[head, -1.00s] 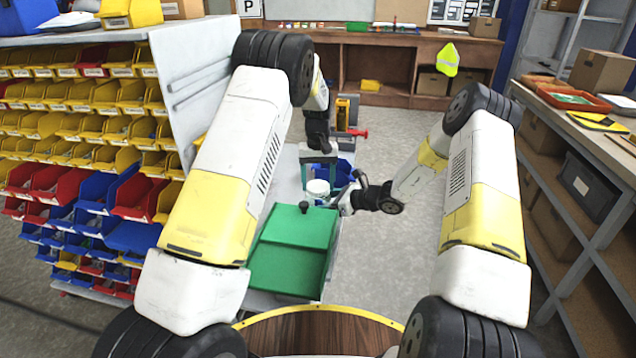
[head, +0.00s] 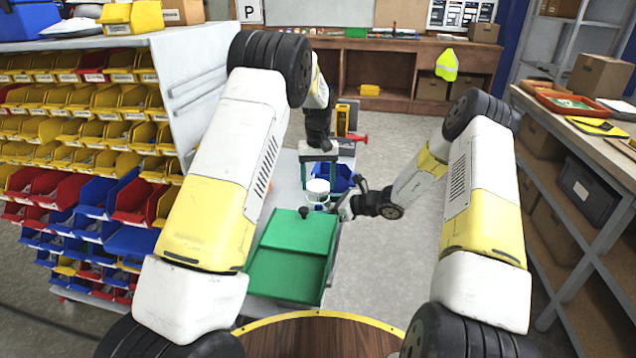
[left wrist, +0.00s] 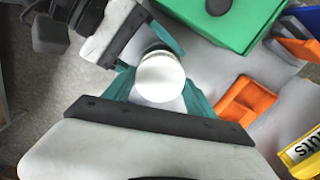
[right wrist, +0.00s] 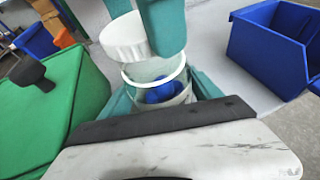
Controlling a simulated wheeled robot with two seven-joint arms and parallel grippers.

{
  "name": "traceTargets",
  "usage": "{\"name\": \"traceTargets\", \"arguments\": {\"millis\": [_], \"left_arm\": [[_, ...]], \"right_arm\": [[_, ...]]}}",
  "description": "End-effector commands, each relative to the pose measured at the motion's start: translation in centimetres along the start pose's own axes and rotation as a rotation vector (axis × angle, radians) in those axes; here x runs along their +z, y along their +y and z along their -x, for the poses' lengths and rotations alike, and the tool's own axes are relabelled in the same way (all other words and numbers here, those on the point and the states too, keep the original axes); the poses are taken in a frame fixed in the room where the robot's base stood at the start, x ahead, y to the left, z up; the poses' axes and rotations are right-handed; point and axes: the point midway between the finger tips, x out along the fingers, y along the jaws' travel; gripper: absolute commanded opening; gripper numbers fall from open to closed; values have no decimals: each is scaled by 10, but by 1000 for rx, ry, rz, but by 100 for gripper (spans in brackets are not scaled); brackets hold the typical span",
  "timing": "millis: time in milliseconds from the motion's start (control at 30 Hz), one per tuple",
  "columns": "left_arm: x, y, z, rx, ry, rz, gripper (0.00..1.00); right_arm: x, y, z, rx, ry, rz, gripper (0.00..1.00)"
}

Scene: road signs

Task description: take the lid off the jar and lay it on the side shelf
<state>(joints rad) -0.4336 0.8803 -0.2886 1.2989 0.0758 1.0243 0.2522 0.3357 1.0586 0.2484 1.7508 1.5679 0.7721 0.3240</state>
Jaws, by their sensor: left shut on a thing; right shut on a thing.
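The white lid (head: 318,186) is between the teal fingers of my left gripper (head: 318,180), which is shut on it. In the right wrist view the lid (right wrist: 125,38) hangs just above the jar's mouth, apart from it and tilted in the picture. The clear jar (right wrist: 158,82) stands open below, with something blue inside. My right gripper (right wrist: 160,95) is shut around the jar from the side. In the left wrist view the lid (left wrist: 160,78) covers the jar. Which surface is the side shelf I cannot tell.
A green box (head: 292,255) with a black knob stands on the grey worktop (head: 285,180), near the jar. A blue bin (right wrist: 268,45) stands beside the jar. A rack of small bins (head: 100,130) is at left, a bench (head: 590,150) at right.

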Motion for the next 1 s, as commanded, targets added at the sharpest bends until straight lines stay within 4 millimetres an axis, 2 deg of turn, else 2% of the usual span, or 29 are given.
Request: {"name": "traceTargets", "arguments": {"millis": [167, 433, 667, 700, 800, 1000], "left_arm": [[-1, 0, 6, 1, 2, 0, 16], [-1, 0, 38, 1, 3, 0, 16], [0, 0, 40, 0, 0, 0, 16], [0, 0, 40, 0, 0, 0, 16], [0, 0, 40, 0, 0, 0, 16], [0, 0, 40, 0, 0, 0, 16]], "right_arm": [[0, 0, 0, 0, 0, 0, 0], [0, 0, 0, 0, 0, 0, 0], [0, 0, 0, 0, 0, 0, 0], [0, 0, 0, 0, 0, 0, 79], [0, 0, 0, 0, 0, 0, 98], [0, 0, 0, 1, 0, 0, 98]]}}
